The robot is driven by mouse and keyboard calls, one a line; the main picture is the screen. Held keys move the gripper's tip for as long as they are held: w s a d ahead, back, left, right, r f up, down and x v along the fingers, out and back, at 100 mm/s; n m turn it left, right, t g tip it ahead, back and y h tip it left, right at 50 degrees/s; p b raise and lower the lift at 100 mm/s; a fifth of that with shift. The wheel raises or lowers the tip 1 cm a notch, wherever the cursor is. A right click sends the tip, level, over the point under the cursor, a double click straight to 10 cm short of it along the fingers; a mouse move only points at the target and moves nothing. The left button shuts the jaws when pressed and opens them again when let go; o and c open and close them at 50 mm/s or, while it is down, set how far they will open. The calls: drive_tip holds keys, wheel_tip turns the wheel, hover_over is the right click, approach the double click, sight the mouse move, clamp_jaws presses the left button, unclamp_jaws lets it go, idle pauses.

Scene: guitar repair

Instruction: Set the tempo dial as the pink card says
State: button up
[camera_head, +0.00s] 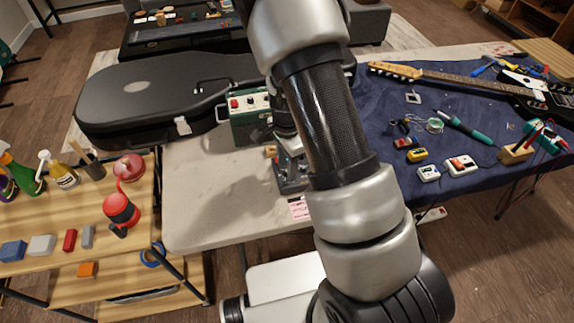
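The pink card (299,209) lies at the front edge of the pale table, just left of my arm. Its print is too small to read. A dark grey device (288,183) stands just behind the card, partly covered by my arm. I cannot make out a tempo dial or its setting. A green box (248,116) with a red button and small controls on its top stands farther back. My gripper (284,145) points down around the dark device, largely hidden behind my forearm. I cannot tell whether its fingers are open or touch anything.
A black guitar case (160,95) lies behind to the left. A blue cloth (385,165) at right holds a guitar (470,82), a soldering iron (465,127) and several small pedals. A wooden bench (40,205) with bottles stands left. The table (205,195) is bare at front left.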

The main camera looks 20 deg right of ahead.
wheel_tip(320, 180, up, 17)
drive_tip(key=p, duration=0.2)
drive_tip(key=shift+r+p, duration=0.2)
drive_tip(key=shift+p, duration=0.2)
idle(0.3)
drive_tip(key=s+r+n+t+p, duration=0.2)
drive_tip(key=s+r+n, duration=0.5)
drive_tip(key=r, duration=0.6)
drive_tip(key=s+r+n+t+p, duration=0.3)
drive_tip(key=s+r+n, duration=0.5)
drive_tip(key=s+r, duration=0.4)
drive_tip(key=shift+a+r+t+p, duration=0.15)
drive_tip(key=shift+r+t+p, duration=0.25)
drive_tip(key=shift+p, duration=0.4)
